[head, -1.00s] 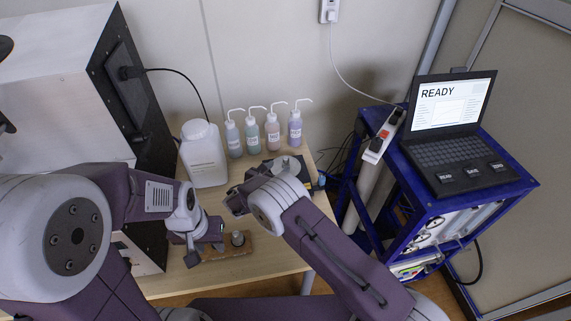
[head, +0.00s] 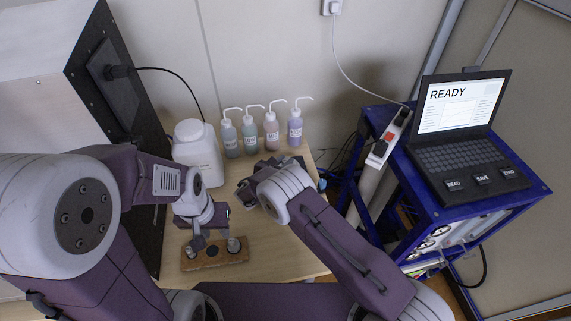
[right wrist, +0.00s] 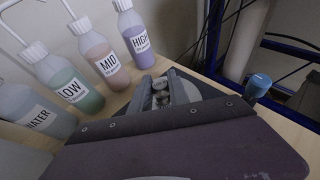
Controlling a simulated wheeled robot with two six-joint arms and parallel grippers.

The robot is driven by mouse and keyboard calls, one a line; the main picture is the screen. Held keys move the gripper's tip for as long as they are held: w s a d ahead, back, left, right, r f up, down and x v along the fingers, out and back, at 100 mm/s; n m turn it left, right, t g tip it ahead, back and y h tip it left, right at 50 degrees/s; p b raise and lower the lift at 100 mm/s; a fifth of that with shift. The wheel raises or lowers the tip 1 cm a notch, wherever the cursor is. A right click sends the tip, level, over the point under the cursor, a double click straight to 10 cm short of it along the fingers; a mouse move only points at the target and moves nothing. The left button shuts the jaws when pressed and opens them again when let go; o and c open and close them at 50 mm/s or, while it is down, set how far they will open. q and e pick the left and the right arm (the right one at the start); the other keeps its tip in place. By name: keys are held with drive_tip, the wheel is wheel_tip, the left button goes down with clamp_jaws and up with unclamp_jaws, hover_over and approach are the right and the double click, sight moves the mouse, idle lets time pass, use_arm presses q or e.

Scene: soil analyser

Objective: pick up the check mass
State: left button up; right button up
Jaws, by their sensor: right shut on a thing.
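In the right wrist view my right gripper (right wrist: 162,78) is shut, with a small shiny metal piece (right wrist: 160,86) between its jaws. This looks like the check mass; its lower part is hidden. In the head view the right wrist covers the spot behind it, so the held piece does not show clearly. My left gripper (head: 209,230) has its jaws apart, above the left half of a wooden block (head: 240,254).
Several spouted wash bottles (head: 271,132) stand along the back of the bench, close to the right gripper. A white jug (head: 197,150) is left of them. A laptop (head: 462,135) reading READY is on a blue cart (head: 425,215) at right. A power strip (head: 390,137) is beside it.

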sight(285, 160)
drive_tip(key=shift+s, duration=0.1)
clamp_jaws()
drive_tip(key=shift+w+f, duration=0.25)
drive_tip(key=shift+w, duration=0.1)
drive_tip(key=shift+s+r, duration=0.1)
drive_tip(key=shift+r, duration=0.05)
wheel_tip(285, 160, up, 4)
drive_tip(key=shift+d+r, duration=0.1)
drive_tip(key=shift+d, duration=0.05)
drive_tip(key=s+d+r, duration=0.6)
drive_tip(key=d, duration=0.3)
drive_tip(key=shift+s+d+r+b, duration=0.2)
drive_tip(key=shift+s+r+b, duration=0.1)
drive_tip(key=shift+r, duration=0.1)
